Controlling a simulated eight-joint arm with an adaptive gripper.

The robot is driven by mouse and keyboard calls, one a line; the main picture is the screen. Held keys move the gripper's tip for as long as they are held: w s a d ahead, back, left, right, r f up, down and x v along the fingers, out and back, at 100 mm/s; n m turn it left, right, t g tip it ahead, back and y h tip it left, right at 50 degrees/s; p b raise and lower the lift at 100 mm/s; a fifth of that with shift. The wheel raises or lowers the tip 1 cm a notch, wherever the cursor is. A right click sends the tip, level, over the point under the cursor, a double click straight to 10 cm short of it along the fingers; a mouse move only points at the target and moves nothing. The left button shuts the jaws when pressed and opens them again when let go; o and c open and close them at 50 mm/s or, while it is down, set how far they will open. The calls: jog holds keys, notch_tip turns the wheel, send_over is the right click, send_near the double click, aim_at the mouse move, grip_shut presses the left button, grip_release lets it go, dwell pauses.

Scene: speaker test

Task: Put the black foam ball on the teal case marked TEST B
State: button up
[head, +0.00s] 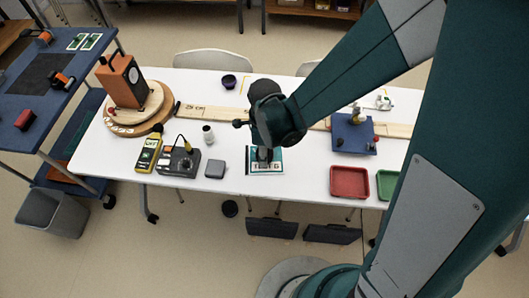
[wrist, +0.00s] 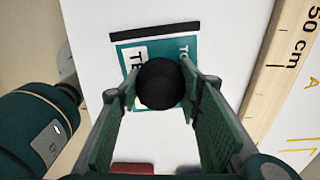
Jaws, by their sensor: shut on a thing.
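The black foam ball (wrist: 160,84) is between the two green-padded fingers of my gripper (wrist: 161,78) in the wrist view. My gripper is shut on it. The teal case (wrist: 188,118) lies flat beneath the ball, with its white label partly covered by the ball and a finger. In the head view the teal case (head: 281,166) is at the front middle of the white table, and my gripper (head: 264,154) is over it. The ball is hard to make out there against the dark gripper. I cannot tell whether the ball touches the case.
A grey box (head: 215,169), a dark device (head: 178,162) and a yellow meter (head: 149,154) stand left of the case. A red tray (head: 349,182) is to the right. A wooden ruler board (wrist: 272,75) runs behind. The table just around the case is clear.

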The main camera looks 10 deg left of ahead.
jog(key=shift+f, duration=0.2)
jog(key=o, duration=0.7)
jog(key=shift+r, duration=0.15)
jog(key=shift+r+p, duration=1.65)
jog(key=shift+r, duration=4.4)
